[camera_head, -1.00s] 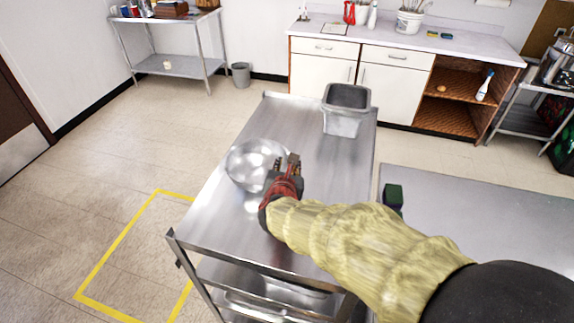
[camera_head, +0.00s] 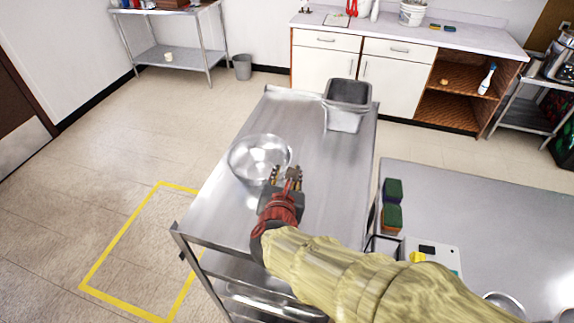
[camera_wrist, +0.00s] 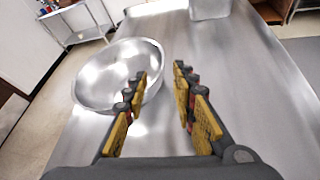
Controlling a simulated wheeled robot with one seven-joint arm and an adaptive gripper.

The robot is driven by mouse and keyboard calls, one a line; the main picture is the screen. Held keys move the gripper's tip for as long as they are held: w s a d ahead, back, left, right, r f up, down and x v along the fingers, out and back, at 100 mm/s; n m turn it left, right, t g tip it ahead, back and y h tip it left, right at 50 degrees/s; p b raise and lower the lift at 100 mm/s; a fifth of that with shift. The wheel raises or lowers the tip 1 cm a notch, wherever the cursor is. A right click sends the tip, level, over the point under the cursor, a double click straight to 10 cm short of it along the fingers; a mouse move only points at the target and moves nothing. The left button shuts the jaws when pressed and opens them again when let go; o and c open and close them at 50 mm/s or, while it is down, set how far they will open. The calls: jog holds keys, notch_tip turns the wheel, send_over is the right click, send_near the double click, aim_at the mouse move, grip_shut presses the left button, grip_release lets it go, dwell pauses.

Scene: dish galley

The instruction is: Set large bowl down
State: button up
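The large bowl (camera_head: 258,158) is shiny metal and stands upright on the top of the steel cart (camera_head: 325,175), near its left edge. In the wrist view the bowl (camera_wrist: 115,70) is on the left and looks empty. My gripper (camera_head: 285,174) is at the bowl's near right side. In the wrist view my gripper (camera_wrist: 160,76) is open, with bare cart top between its fingers. The left finger overlaps the bowl's right side in that view; I cannot tell whether they touch.
A grey metal bin (camera_head: 347,103) stands at the cart's far right corner. The cart top right of the bowl is clear. A steel counter (camera_head: 480,215) to the right holds green-and-orange sponges (camera_head: 392,203). A yellow floor outline (camera_head: 121,238) lies to the left.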

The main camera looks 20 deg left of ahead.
jog(key=shift+s+d+r, duration=0.2)
jog(key=shift+s+r, duration=0.05)
jog(key=shift+s, duration=0.4)
jog(key=w+d+r+m+h, duration=0.2)
jog(key=d+m, duration=0.2)
jog(key=d, duration=0.4)
jog(key=w+d+r+m+h, duration=0.1)
jog(key=w+d+m+h, duration=0.2)
jog(key=d, duration=0.4)
jog(key=s+d+r+m+g+h, duration=0.1)
jog(key=s+d+m+g+h, duration=0.1)
jog(key=d+m, duration=0.55)
jog(key=s+d+m+g+h, duration=0.1)
jog(key=s+d+m, duration=0.3)
jog(key=d, duration=0.6)
jog(key=s+d+m+g, duration=0.3)
jog(key=s+d+m, duration=0.45)
jog(key=m, duration=0.25)
jog(key=s+m+g+y, duration=0.1)
jog(key=s+m+y, duration=0.2)
jog(key=s+m, duration=0.4)
jog(key=shift+s+f+m+y, duration=0.2)
jog(key=shift+s+m+y, duration=0.1)
jog(key=shift+m, duration=0.55)
jog(key=shift+w+a, duration=0.1)
